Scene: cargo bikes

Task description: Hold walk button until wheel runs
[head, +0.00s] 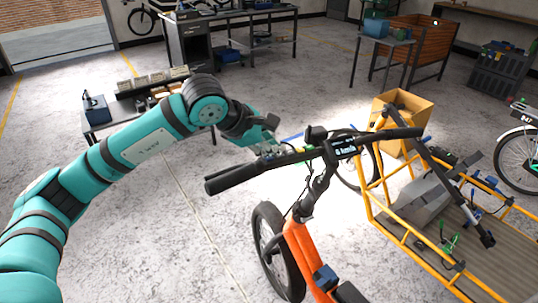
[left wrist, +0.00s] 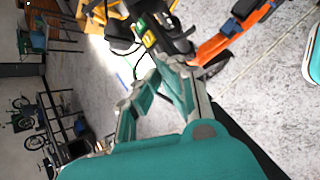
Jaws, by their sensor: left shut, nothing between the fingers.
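The orange cargo bike (head: 300,250) stands in the middle of the head view, its black left handlebar grip (head: 235,178) pointing toward me. A small lit display (head: 343,145) sits at the bar's centre; its text is too small to read surely. My left gripper (head: 272,149) is shut and empty, its tips close to the bar just inside the grip. In the left wrist view, a control pod with green and yellow buttons (left wrist: 145,32) lies just beyond the fingertips (left wrist: 165,62). I cannot tell whether they touch a button. The front wheel (head: 270,250) shows no readable motion. My right gripper is out of view.
The yellow-framed cargo bed (head: 410,235) holds a grey box and tools at the right. A cardboard box (head: 405,108) stands behind the handlebar. A low bench (head: 105,122) with a blue device is behind my left arm. Floor at front left is clear.

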